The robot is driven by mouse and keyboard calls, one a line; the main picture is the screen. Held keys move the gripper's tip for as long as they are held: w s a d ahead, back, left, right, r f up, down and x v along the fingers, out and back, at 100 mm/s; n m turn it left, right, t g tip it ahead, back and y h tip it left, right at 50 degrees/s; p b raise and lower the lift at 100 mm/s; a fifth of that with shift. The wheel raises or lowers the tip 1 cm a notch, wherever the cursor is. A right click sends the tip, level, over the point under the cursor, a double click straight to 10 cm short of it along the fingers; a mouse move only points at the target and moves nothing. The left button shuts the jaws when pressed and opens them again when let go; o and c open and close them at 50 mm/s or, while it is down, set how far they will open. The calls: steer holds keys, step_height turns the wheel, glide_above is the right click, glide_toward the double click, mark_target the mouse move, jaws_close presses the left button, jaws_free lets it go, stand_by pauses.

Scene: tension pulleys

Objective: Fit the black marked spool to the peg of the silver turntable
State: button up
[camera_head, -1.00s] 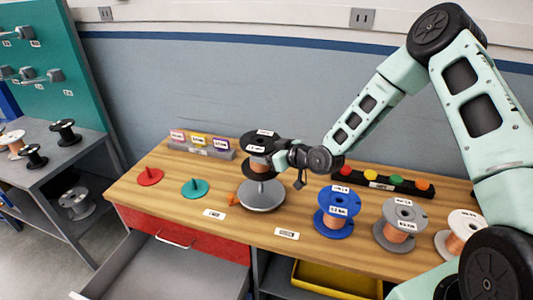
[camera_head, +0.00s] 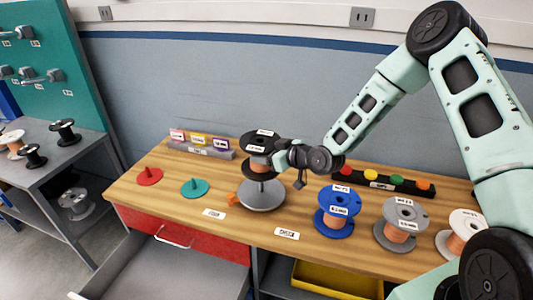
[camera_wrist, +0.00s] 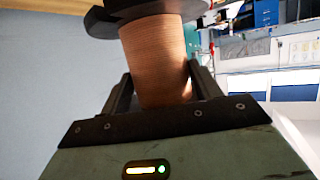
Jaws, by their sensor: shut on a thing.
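The black marked spool (camera_head: 262,143), with white labels on its top flange and copper-coloured wire, is held by my gripper (camera_head: 281,157) above the silver turntable (camera_head: 262,198). In the wrist view the two fingers of my gripper (camera_wrist: 160,88) are shut on the spool's copper winding (camera_wrist: 155,50), with a black flange above. In the head view the spool looks upright and over the middle of the turntable. A grey post shows between the lower flange and the turntable plate. Whether the peg's tip is inside the spool's bore is hidden.
A blue spool (camera_head: 338,212), a grey spool (camera_head: 401,224) and a white-flanged spool (camera_head: 462,235) stand to the right. A red disc (camera_head: 149,177) and a teal disc (camera_head: 195,188) with pegs are at left. An orange piece (camera_head: 233,199) lies beside the turntable. An open drawer (camera_head: 165,270) juts out in front.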

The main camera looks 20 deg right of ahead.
mark_target(266, 168)
steer(key=shift+f+b, duration=1.3)
steer(key=shift+f, duration=0.1)
stand_by(0.6)
steer(key=shift+f+b, duration=1.4)
steer(key=shift+b, duration=0.2)
steer(key=shift+f+b, duration=0.2)
steer(key=shift+b, duration=0.15)
steer(key=shift+f+b, duration=1.2)
steer(key=shift+f, duration=0.05)
steer(key=shift+f+b, duration=0.2)
steer(key=shift+b, duration=0.1)
stand_by(0.6)
steer(key=shift+f+b, duration=0.6)
steer(key=shift+f, duration=0.1)
steer(key=shift+r, duration=0.1)
